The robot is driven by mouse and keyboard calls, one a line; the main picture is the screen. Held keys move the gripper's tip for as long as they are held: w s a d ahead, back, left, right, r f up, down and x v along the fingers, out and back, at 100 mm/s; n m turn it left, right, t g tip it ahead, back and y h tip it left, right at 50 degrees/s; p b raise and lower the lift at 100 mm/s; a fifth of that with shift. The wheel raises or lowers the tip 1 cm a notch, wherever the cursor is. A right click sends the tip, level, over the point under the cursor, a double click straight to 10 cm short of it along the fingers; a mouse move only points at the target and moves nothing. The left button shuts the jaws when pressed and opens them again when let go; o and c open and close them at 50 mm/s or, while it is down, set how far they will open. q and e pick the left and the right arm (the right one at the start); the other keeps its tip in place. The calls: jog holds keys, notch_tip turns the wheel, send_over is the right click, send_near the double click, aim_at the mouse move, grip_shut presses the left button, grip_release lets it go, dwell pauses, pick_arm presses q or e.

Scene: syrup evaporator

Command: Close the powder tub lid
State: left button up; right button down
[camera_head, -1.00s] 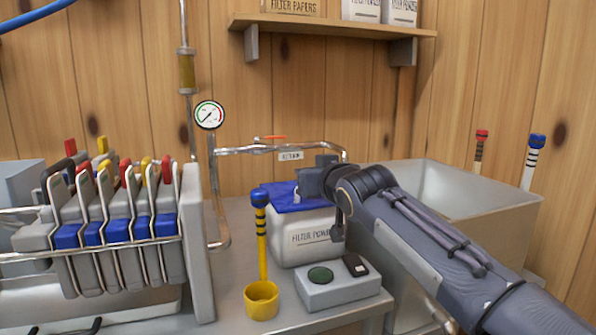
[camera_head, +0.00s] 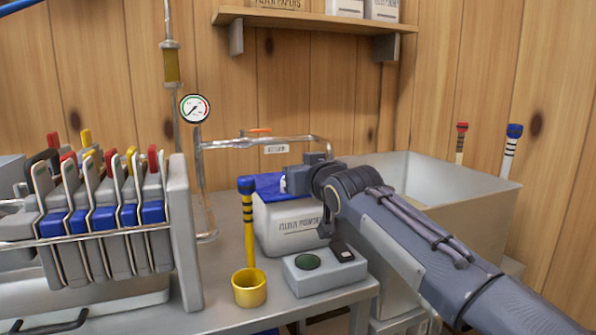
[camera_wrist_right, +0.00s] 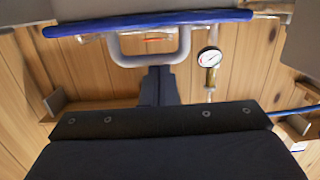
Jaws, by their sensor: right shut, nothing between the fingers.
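The powder tub (camera_head: 285,225) is a white box labelled as filter powder, on the bench in the middle of the head view. Its blue lid (camera_head: 266,187) lies over the top; my right gripper and wrist hide its right part. My right gripper (camera_head: 288,183) is shut and empty, at the lid from the right. Whether it touches the lid is unclear. In the right wrist view, which looks upside down, the lid shows nearly edge-on as a blue strip (camera_wrist_right: 150,22), with a grey loop beside it. I cannot tell if the lid is fully down. My left gripper is out of view.
A grey switch box (camera_head: 322,272) and a yellow cup (camera_head: 249,288) with an upright yellow stick stand in front of the tub. A filter press (camera_head: 100,225) is left, a metal basin (camera_head: 450,200) right. A pipe with a gauge (camera_head: 195,108) runs behind.

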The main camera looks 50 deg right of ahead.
jog(key=r+p, duration=0.2)
jog(key=r, duration=0.1)
jog(key=r+p, duration=0.1)
jog(key=p, duration=0.1)
jog(key=shift+w+d+r, duration=0.25)
jog(key=shift+w, duration=0.1)
jog(key=s+a+f, duration=0.4)
jog(key=s+f, duration=0.1)
jog(key=s, duration=0.2)
jog(key=shift+s+a+f, duration=0.2)
jog(key=shift+s, duration=0.2)
